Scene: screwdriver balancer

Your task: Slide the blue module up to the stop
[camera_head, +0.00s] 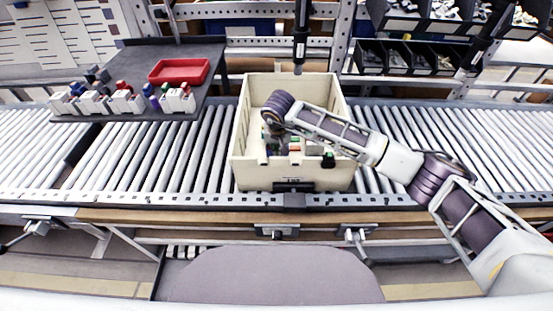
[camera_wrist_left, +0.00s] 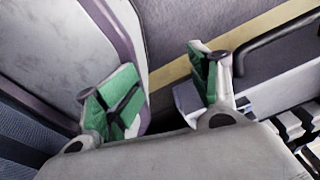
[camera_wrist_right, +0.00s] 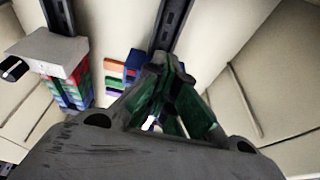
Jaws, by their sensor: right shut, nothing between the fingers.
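My right arm reaches into the cream crate (camera_head: 250,177), with its gripper (camera_head: 272,128) low inside, partly hidden by the wrist. In the right wrist view the right gripper (camera_wrist_right: 166,68) is shut and empty, its green-padded fingers together over a dark slotted rail (camera_wrist_right: 173,22). Just left of the fingertips lies a small group of blue, orange, green and purple pieces; a blue piece (camera_wrist_right: 133,60) is closest to the rail. I cannot tell whether a finger touches it, nor pick out the stop. In the left wrist view my left gripper (camera_wrist_left: 165,85) is open and empty, away from the crate.
A stack of red, green and blue blocks (camera_wrist_right: 72,88) stands left in the crate beside a grey block (camera_wrist_right: 50,50). The crate walls are close around my right gripper. A red tray (camera_head: 180,71) and several small modules sit on the dark table (camera_head: 130,62) at left.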

